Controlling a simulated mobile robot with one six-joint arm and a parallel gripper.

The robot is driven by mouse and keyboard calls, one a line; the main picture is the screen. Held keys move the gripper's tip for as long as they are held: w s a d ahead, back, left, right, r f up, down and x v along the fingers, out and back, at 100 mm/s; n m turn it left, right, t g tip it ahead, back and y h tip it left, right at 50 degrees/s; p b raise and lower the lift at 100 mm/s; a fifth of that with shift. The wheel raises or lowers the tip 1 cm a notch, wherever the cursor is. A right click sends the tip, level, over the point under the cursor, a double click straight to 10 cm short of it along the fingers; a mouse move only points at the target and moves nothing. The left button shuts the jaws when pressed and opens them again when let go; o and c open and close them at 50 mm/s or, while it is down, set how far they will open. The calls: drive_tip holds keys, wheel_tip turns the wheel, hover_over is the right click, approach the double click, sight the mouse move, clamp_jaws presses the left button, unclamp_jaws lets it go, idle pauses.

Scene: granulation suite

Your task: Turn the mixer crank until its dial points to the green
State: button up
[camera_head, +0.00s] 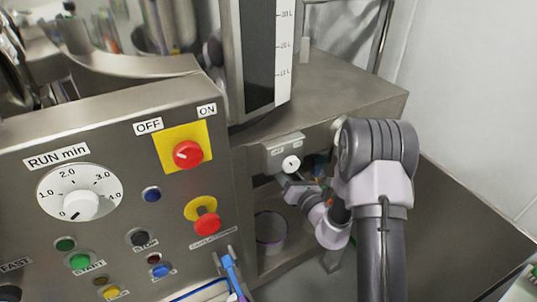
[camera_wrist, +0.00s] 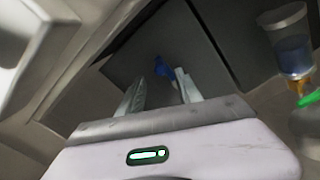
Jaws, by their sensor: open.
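A steel box with two small labels sits under the edge of a steel shelf in the head view. A small white round dial or knob (camera_head: 291,163) is on its front, too small to read. My gripper (camera_head: 284,181) is just below it, partly hidden by my arm. In the wrist view my gripper (camera_wrist: 158,86) is open, with its two fingers apart and nothing clearly held between them. A small blue thing (camera_wrist: 162,68) shows beyond the fingertips. I cannot make out a crank or a green mark on a dial for certain.
A control panel (camera_head: 120,180) with a RUN min dial (camera_head: 81,203), buttons and red switches (camera_head: 188,154) fills the left. A pale container (camera_head: 270,232) stands low under the shelf.

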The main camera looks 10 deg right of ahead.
drive_tip(key=b+x, duration=0.1)
drive_tip(key=x, duration=0.7)
drive_tip(key=shift+w+a, duration=0.1)
drive_tip(key=shift+w, duration=0.2)
clamp_jaws()
drive_tip(key=shift+f, duration=0.1)
idle(0.7)
